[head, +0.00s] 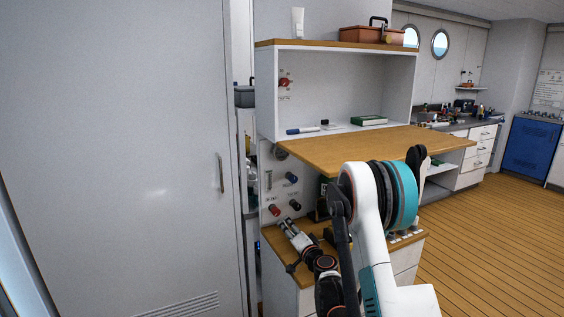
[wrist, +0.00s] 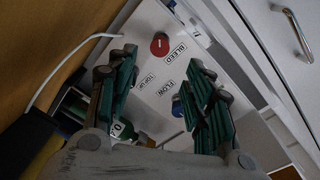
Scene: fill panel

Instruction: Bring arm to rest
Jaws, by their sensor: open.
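My gripper (head: 286,229) is in front of the lower white panel (head: 268,190), just below its knobs, with my arm reaching in from the lower right. In the wrist view my gripper (wrist: 160,70) has its two green-padded fingers apart, with nothing held between them. A red knob (head: 274,210) is just above the fingertips; it also shows in the wrist view (wrist: 159,43), near the label BLEED. A blue knob (head: 291,178) is higher on the panel. A dark knob (head: 295,205) is right of the red one. My arm hides part of the bench.
A wooden worktop (head: 370,148) juts out above my gripper. A lower wooden surface (head: 311,238) lies beneath it, close to the gripper. A tall grey door (head: 120,150) stands at the left. Open plank floor (head: 490,240) is at the right.

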